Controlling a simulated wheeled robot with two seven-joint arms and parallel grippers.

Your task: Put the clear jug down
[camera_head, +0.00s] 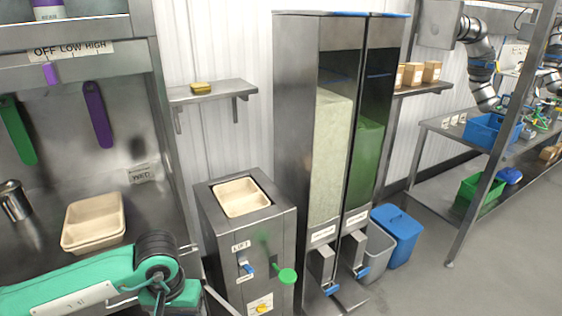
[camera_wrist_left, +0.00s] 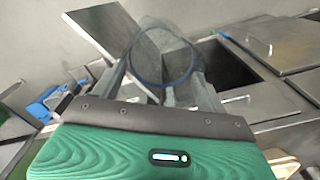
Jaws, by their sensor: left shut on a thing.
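In the left wrist view my left gripper (camera_wrist_left: 163,82) is shut on the clear jug (camera_wrist_left: 166,52). The jug shows as a see-through round shape with a dark bluish rim between the two fingers, and the surfaces behind show through it. What lies directly under it is hard to tell. In the head view my green left arm comes in at the lower left, but its fingers and the jug do not show there. My right gripper is in neither view.
A steel stand (camera_head: 222,232) labelled LIFT holds a beige tray (camera_head: 241,193). Two tall dispensers (camera_head: 290,130) stand beside it. Beige trays (camera_head: 93,222) sit on the steel counter at left. Blue (camera_head: 398,237) and grey bins stand on the floor.

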